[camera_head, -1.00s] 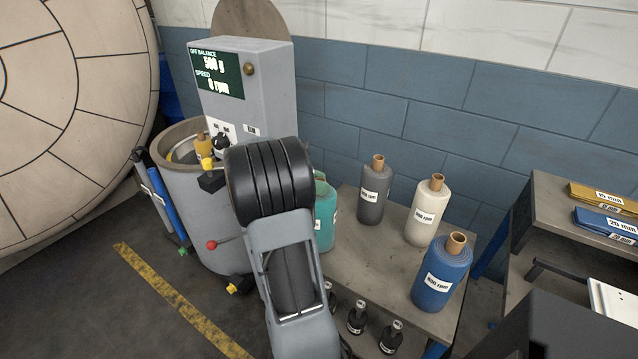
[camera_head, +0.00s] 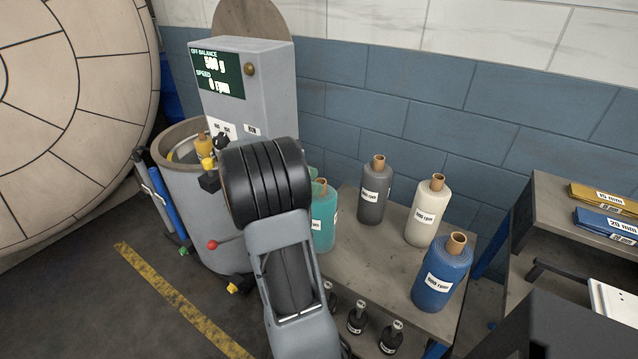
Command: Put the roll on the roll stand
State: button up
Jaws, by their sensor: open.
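Several upright rolls with brown cores and white labels stand on a grey table (camera_head: 385,264). They are a teal roll (camera_head: 324,222), a dark grey roll (camera_head: 373,193), a cream roll (camera_head: 426,213) and a blue roll (camera_head: 440,276). My arm's dark, banded joint stands in front of the machine and covers part of the teal roll's left side. My gripper does not show; it seems to be beyond the frame or behind my arm. I cannot tell which surface is the roll stand.
A grey drum (camera_head: 187,222) stands left, below a control box (camera_head: 270,85) reading 500 g and 0 rpm. A shelf (camera_head: 545,205) with yellow and blue packs is right. Floor is open at lower left.

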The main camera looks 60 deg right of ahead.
jog(key=v, duration=1)
jog(key=s+a+f+m+t+y, duration=0.2)
jog(key=a+m+t+y, duration=0.1)
jog(key=a, duration=0.7)
jog(key=s+a+f+m+t+y, duration=0.2)
jog(key=a+t, duration=0.3)
jog(key=a, duration=0.5)
jog(key=s+a+f+m+t+y, duration=0.2)
jog(key=a+m+t+y, duration=0.2)
jog(key=a, duration=0.5)
jog(key=shift+a+t+y, duration=0.4)
jog(key=shift+s, duration=0.1)
